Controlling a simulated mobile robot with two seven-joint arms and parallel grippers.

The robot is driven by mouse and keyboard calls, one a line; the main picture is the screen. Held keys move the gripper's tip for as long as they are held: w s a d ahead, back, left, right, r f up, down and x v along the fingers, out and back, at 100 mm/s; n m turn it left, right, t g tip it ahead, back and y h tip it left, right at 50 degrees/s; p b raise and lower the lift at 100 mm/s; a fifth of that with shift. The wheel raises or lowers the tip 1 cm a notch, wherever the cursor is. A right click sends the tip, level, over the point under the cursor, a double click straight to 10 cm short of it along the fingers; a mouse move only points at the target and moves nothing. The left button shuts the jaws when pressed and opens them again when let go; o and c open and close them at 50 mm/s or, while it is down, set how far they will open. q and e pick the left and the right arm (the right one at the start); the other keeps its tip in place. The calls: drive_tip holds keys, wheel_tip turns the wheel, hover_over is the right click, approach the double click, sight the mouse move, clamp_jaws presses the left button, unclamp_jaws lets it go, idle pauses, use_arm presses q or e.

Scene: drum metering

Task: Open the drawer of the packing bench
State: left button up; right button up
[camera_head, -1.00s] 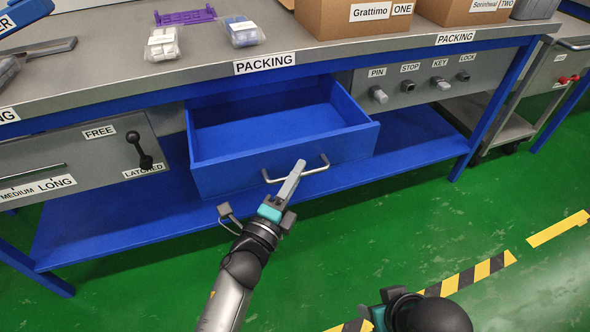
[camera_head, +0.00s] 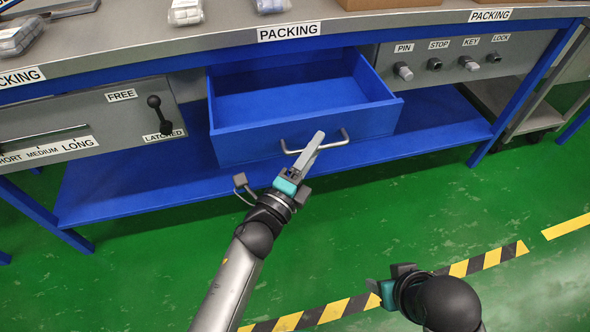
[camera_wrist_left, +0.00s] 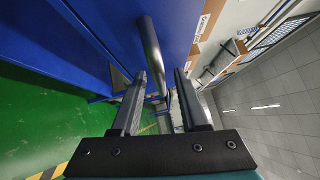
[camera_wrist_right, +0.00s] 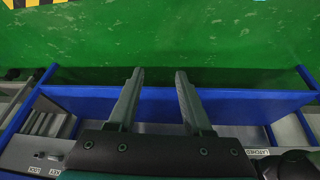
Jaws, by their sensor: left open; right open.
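The blue drawer (camera_head: 300,128) of the packing bench (camera_head: 225,45) stands pulled out, its empty inside showing. Its grey bar handle (camera_head: 330,147) is on the front panel. My left gripper (camera_head: 314,142) is at the handle in the head view. In the left wrist view the handle bar (camera_wrist_left: 152,55) runs towards the space between the open fingers (camera_wrist_left: 160,85); I cannot tell whether they touch it. My right gripper (camera_head: 388,280) is low over the floor, away from the drawer. Its open, empty fingers show in the right wrist view (camera_wrist_right: 158,95).
A panel with a black FREE/LATCHED lever (camera_head: 159,114) is left of the drawer. A panel with PIN, STOP, KEY and LOCK fittings (camera_head: 435,63) is right. A blue lower shelf (camera_head: 130,185) runs below. Green floor (camera_head: 430,215) in front is clear.

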use_arm(q)
drive_tip(key=p+v, duration=0.2)
drive_tip(key=v, duration=1.2)
drive_tip(key=shift+s+p, duration=0.3)
drive_tip(key=shift+s, duration=0.05)
use_arm(e)
wheel_tip(320, 180, down, 6)
drive_tip(key=g, duration=0.1)
drive_tip(key=shift+s, duration=0.35)
use_arm(q)
drive_tip(key=shift+a, duration=0.15)
use_arm(e)
drive_tip(key=shift+f, duration=0.1)
